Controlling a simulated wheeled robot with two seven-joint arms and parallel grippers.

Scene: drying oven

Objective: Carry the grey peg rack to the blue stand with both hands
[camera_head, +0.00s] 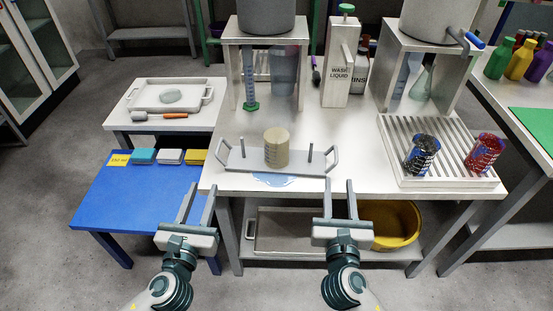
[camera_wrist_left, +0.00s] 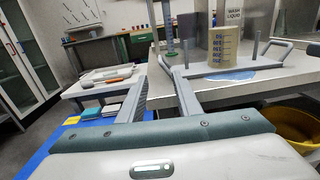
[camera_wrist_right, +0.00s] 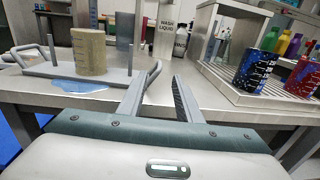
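The grey peg rack (camera_head: 300,167) lies on the white table, with a handle at each end, upright pegs and a tan beaker (camera_head: 276,147) standing on it. It also shows in the left wrist view (camera_wrist_left: 215,67) and the right wrist view (camera_wrist_right: 60,70). The blue stand (camera_head: 130,203) is the low blue table at the left. My left gripper (camera_head: 197,188) is open and empty, in front of the rack's left end. My right gripper (camera_head: 339,183) is open and empty, in front of the rack's right end. Neither touches the rack.
A blue puddle (camera_head: 275,181) lies at the rack's front edge. Sponges (camera_head: 170,156) and a yellow label (camera_head: 119,159) line the blue stand's back edge; its front is clear. A wash-liquid box (camera_head: 340,75) stands behind, and a draining tray (camera_head: 450,177) with two cups at right.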

